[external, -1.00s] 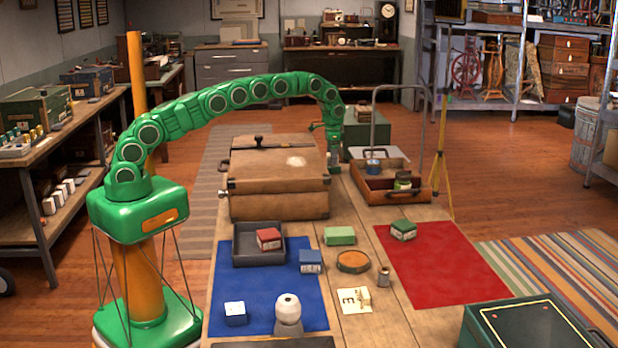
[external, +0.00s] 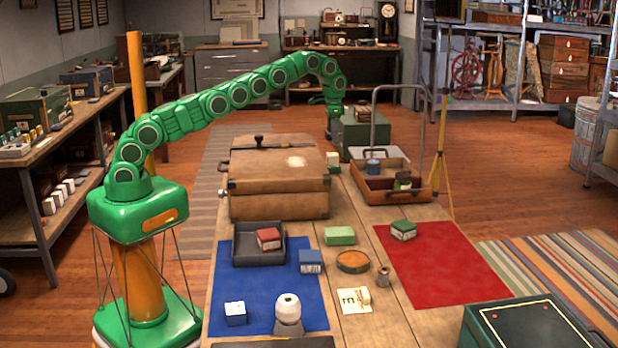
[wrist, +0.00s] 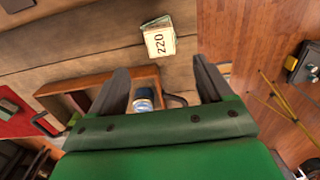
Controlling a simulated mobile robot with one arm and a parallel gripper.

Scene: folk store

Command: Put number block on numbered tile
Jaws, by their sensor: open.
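A small cream-and-green block (wrist: 160,40) with "220" on its pale face shows in the wrist view, lying on the wooden bench top. In the external view it (external: 333,161) is beside the right side of the brown case. My gripper (wrist: 163,72) is open and empty, its two dark fingers apart, with the block beyond the fingertips. In the external view my gripper (external: 335,125) is above and behind the block. I cannot tell whether a numbered tile lies under the block. A pale tile (external: 348,308) marked "E" at the bench front bears a small block.
The large brown case (external: 278,180) stands left of the block. A wooden tray with a tall handle (external: 428,192) is at right. A green box (external: 366,132) is behind. Blue (external: 270,290) and red (external: 445,265) mats with several blocks cover the front.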

